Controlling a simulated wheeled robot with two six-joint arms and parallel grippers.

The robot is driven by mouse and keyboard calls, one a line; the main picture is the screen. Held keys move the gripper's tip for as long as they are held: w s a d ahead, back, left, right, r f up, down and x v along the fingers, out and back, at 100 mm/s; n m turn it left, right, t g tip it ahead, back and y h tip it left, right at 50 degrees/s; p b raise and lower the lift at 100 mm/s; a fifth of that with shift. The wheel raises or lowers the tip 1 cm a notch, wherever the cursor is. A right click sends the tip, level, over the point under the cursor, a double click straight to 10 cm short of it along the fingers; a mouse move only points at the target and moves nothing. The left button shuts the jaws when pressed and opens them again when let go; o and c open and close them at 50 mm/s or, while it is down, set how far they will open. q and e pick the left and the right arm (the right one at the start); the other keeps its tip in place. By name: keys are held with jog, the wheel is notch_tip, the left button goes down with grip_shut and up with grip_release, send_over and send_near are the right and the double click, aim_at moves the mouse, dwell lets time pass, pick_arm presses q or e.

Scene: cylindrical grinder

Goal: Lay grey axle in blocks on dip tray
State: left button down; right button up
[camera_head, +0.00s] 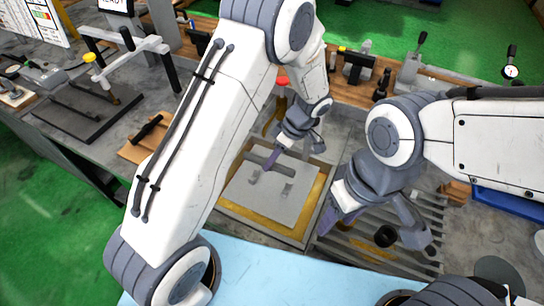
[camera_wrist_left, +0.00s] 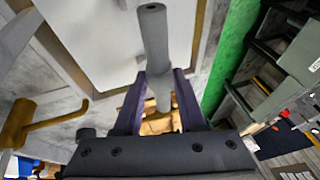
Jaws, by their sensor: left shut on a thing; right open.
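I cannot tell whether the axle touches the blocks. My right gripper (camera_head: 370,225) is open and empty, right of the tray.
A slatted rack (camera_head: 432,236) lies right of the tray, with a black round part (camera_head: 386,236) on it. A blue bin (camera_head: 510,203) stands at the far right. A dark fixture plate (camera_head: 85,112) is at left. My left upper arm hides much of the bench.

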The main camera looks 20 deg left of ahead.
pick_arm(q)
notch_tip(320, 180, down, 7)
jog(key=b, duration=0.4)
jog(key=shift+f+b, duration=0.6)
jog(key=shift+c, duration=2)
grip_release()
